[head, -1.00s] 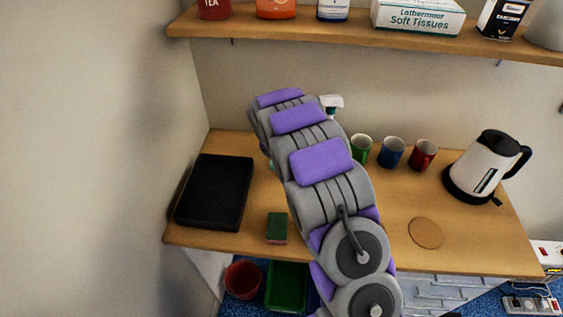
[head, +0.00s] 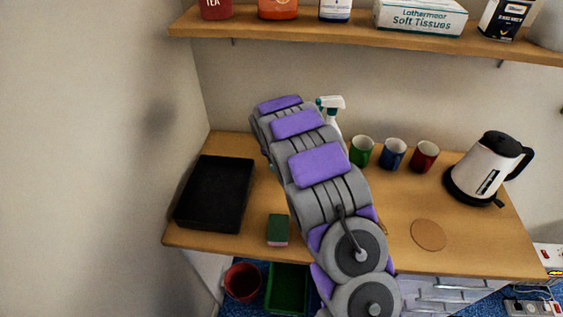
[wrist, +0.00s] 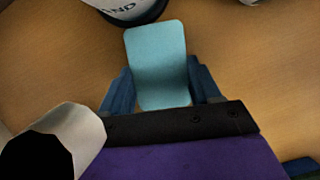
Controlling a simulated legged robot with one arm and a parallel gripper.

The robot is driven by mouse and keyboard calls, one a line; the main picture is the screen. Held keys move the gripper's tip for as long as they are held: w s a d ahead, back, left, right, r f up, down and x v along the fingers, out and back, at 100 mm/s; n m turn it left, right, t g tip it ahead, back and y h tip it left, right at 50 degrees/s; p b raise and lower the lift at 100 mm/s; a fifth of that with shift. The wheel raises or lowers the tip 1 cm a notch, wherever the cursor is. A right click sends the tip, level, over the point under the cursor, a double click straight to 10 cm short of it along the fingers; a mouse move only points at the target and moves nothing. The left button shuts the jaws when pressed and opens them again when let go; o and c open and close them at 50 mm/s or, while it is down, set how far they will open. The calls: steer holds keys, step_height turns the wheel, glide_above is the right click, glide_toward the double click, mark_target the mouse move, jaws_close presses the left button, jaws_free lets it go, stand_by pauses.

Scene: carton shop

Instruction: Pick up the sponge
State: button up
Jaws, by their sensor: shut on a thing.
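A sponge-like block (head: 278,229), dark green on top with a pinkish front side, lies on the worktop near its front edge, left of my arm. In the wrist view my gripper (wrist: 162,92) is shut on a flat light blue block (wrist: 157,58) with rounded corners. The block sits between the two dark blue fingers and sticks out past them, above the wooden surface. I cannot tell from its plain face whether it is a sponge. In the head view my arm hides my gripper.
A black tray (head: 213,194) lies at the left of the worktop (head: 400,255). A spray bottle (head: 331,107), green (head: 360,151), blue (head: 393,154) and red (head: 425,156) mugs and a kettle (head: 488,168) stand behind. A round coaster (head: 428,235) lies right. A shelf (head: 400,38) hangs above.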

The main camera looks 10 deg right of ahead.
steer(key=shift+c, duration=0.7)
steer(key=shift+r+p, duration=0.65)
steer(key=shift+r, duration=0.95)
steer(key=shift+s+r, duration=0.15)
steer(key=shift+r, duration=0.1)
steer(key=s, duration=0.5)
steer(key=s+d+r+p, duration=0.1)
steer(key=s, duration=0.4)
steer(key=s+p, duration=0.1)
steer(key=s, duration=0.4)
steer(key=shift+s+d+r, duration=0.15)
steer(key=shift+s+d, duration=0.1)
steer(key=o, duration=0.5)
steer(key=c, duration=0.3)
